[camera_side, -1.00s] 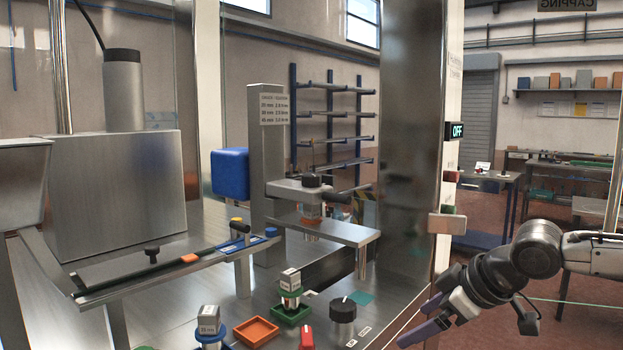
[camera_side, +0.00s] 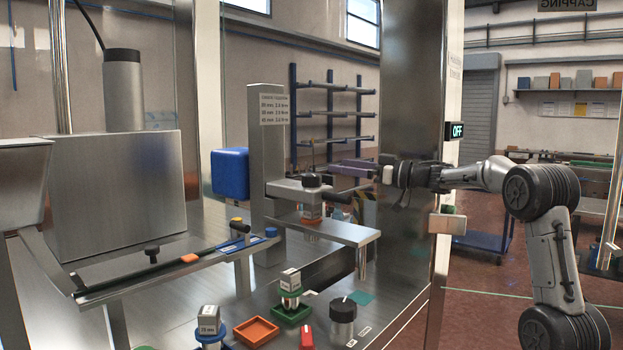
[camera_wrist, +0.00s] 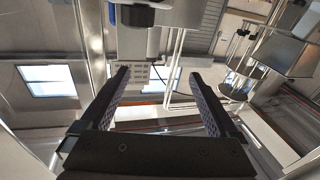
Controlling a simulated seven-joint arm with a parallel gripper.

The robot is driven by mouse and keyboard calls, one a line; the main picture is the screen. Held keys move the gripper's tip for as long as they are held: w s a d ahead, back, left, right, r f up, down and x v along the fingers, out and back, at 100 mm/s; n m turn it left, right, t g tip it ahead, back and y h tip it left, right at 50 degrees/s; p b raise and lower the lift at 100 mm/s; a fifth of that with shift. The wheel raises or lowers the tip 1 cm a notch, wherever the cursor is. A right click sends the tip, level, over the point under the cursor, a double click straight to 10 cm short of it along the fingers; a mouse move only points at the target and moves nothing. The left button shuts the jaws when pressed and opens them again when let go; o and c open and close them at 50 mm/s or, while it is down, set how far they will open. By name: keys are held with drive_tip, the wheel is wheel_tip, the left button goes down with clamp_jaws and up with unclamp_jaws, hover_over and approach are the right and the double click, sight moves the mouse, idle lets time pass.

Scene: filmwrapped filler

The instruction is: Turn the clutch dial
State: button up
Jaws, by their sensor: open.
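A black round knob (camera_side: 312,181) sits on top of the clamp-like head on the grey column. A second, larger black knob (camera_side: 343,309) with a white mark stands on the deck at the front, beside small labels. I cannot tell which of the two is the clutch dial. My gripper (camera_side: 343,172) is open and points left, its fingers appearing close to the right of the head's knob; contact cannot be told. In the wrist view my gripper (camera_wrist: 160,75) shows two spread dark fingers with nothing held between them. Neither knob is clearly recognisable there.
The grey column (camera_side: 268,140) carries a small chart and a blue box (camera_side: 230,173). A metal shelf (camera_side: 325,228) lies under the head. An orange tray (camera_side: 257,332), a green holder (camera_side: 291,314) and a red piece (camera_side: 307,337) stand on the deck. A steel post (camera_side: 410,110) rises behind my gripper.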

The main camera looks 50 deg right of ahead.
approach(320, 178)
drive_tip(key=shift+g, duration=0.4)
drive_tip(key=x, duration=1.2)
drive_tip(key=shift+w+r, duration=0.35)
